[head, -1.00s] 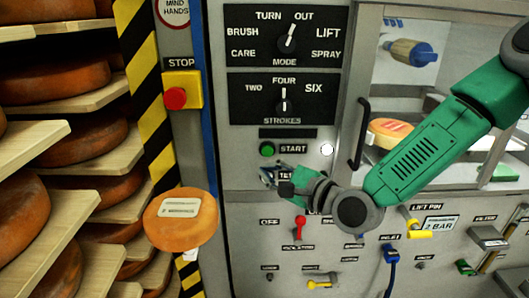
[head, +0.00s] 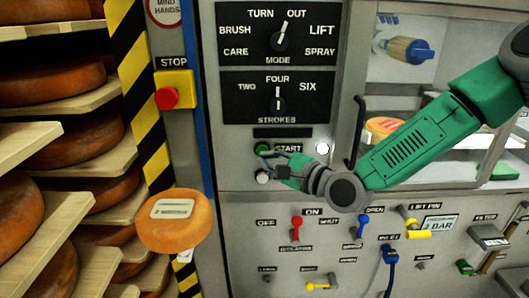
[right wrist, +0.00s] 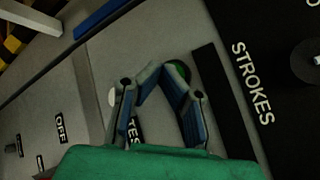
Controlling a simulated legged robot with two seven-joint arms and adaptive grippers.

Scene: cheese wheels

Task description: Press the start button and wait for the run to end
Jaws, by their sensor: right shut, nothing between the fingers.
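The green start button (head: 262,147) is on the grey machine panel, left of the START label (head: 288,148). My right gripper (head: 266,156) is shut and empty, its fingertips right beside the lower edge of the button in the head view. In the right wrist view, the closed fingers (right wrist: 158,72) partly cover the green button (right wrist: 178,70). I cannot tell whether they touch it. A white round lamp (head: 322,148) is right of the START label and looks lit. My left gripper is not in view.
A white button (head: 262,177) lies just below the start button. The red stop button (head: 166,98) is on a yellow box to the left. A door handle (head: 356,132) stands near my right arm. A cheese wheel (head: 174,220) and loaded shelves (head: 60,145) are at left.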

